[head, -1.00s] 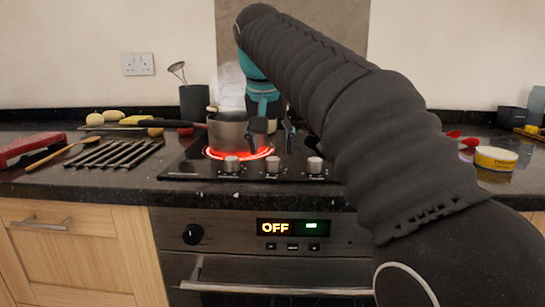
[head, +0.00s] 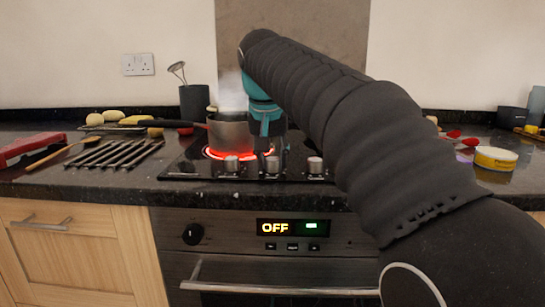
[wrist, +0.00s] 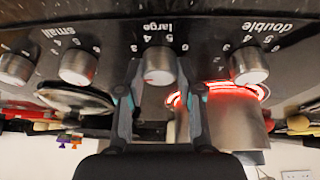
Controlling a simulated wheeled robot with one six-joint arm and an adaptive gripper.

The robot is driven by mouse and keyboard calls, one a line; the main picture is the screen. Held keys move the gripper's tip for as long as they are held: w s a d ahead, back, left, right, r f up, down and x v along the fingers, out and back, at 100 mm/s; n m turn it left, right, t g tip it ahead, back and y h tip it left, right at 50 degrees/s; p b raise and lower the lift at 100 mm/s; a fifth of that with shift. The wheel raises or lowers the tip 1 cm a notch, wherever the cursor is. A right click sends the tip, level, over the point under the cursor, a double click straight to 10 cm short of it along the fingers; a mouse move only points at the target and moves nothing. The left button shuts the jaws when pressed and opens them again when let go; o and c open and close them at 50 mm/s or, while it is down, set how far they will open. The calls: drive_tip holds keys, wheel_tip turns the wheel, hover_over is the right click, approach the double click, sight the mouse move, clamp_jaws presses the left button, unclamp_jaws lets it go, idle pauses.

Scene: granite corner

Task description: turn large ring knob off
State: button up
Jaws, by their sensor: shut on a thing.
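The large ring knob (wrist: 159,64) is a silver knob in the middle of the wrist view, next to the printed word "large". It is the middle knob of the hob's front row in the head view, mostly hidden by my gripper. My gripper (wrist: 158,72) has one finger on each side of it and is shut on it; in the head view my gripper (head: 272,152) comes down over the hob (head: 190,168). A small reddish mark shows on the knob's face; its exact setting is hard to read.
The double knob (wrist: 249,66) and the small knob (wrist: 79,66) flank it closely. A steel pan (head: 228,132) stands on a red-glowing ring (head: 212,153) behind the knobs. The oven display (head: 292,228) reads OFF. A black rack (head: 115,154) lies left on the counter.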

drive_tip(key=shift+n, duration=0.5)
drive_tip(key=n+y, duration=0.1)
drive_tip(key=n, duration=0.1)
drive_tip(key=shift+d+n+y, duration=0.15)
drive_tip(key=shift+n+y, duration=0.15)
drive_tip(key=shift+n, duration=0.1)
drive_tip(key=n+y, duration=0.1)
drive_tip(key=n, duration=0.2)
drive_tip(key=shift+n+g, duration=0.3)
drive_tip(key=shift+n, duration=0.1)
drive_tip(key=n+y, duration=0.1)
drive_tip(key=n, duration=0.1)
drive_tip(key=n+g, duration=0.1)
drive_tip(key=n, duration=0.1)
drive_tip(key=shift+w+d+y, duration=0.1)
drive_tip(key=shift+y, duration=0.3)
drive_tip(key=shift+n+g+y, duration=0.4)
drive_tip(key=shift+n+g, duration=0.3)
drive_tip(key=shift+n, duration=1.5)
drive_tip(key=o, duration=1.2)
drive_tip(key=shift+c, duration=0.2)
